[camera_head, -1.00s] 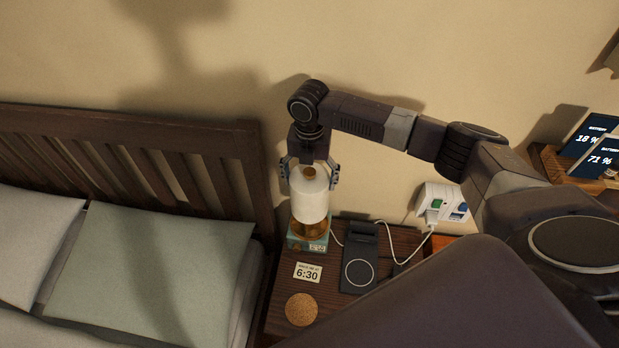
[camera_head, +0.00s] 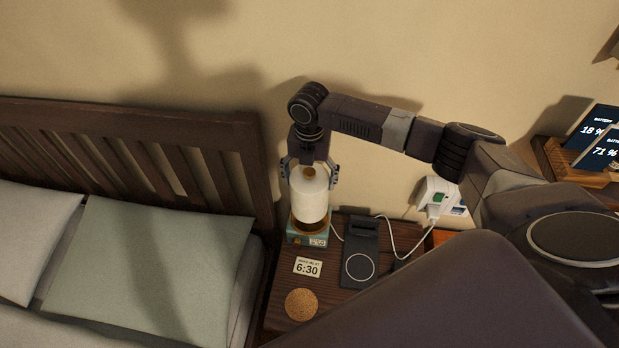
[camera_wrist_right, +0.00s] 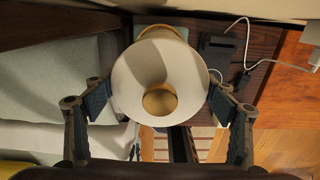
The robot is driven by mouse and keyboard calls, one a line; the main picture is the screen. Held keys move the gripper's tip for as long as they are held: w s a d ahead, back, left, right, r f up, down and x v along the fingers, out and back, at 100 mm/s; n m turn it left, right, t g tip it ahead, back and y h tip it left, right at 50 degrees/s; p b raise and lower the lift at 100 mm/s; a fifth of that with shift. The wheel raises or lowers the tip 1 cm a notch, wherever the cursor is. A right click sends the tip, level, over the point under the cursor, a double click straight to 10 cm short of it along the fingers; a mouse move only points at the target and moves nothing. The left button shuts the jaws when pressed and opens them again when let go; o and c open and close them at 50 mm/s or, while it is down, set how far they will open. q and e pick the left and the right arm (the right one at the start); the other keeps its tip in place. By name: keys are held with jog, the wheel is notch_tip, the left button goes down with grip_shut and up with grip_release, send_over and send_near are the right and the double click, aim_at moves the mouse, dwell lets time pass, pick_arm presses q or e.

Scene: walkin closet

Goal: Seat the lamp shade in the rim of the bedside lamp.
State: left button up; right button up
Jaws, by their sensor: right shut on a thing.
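The lamp shade (camera_head: 309,199) is a white cylinder with a round opening at its top. My right gripper (camera_head: 309,172) is shut on it from above, one finger on each side. In the right wrist view the shade (camera_wrist_right: 133,92) sits between the two fingers of the gripper (camera_wrist_right: 160,100). The bedside lamp (camera_head: 309,228) shows as an amber base directly below the shade; part of it (camera_wrist_right: 160,32) also shows past the shade in the wrist view. The shade hides the lamp's rim, so I cannot tell whether it is seated. My left gripper is not in view.
The lamp stands on a teal box or book (camera_head: 296,237) on the wooden nightstand (camera_head: 336,294). A clock card (camera_head: 307,267), a cork coaster (camera_head: 301,304) and a black charger (camera_head: 360,250) lie nearby. The bed headboard (camera_head: 255,170) is close on the left, the wall behind.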

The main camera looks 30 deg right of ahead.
jog(key=shift+f+b, duration=1.15)
jog(key=shift+f, duration=1.1)
jog(key=shift+f, duration=0.55)
dwell(0.7)
jog(key=o, duration=1.6)
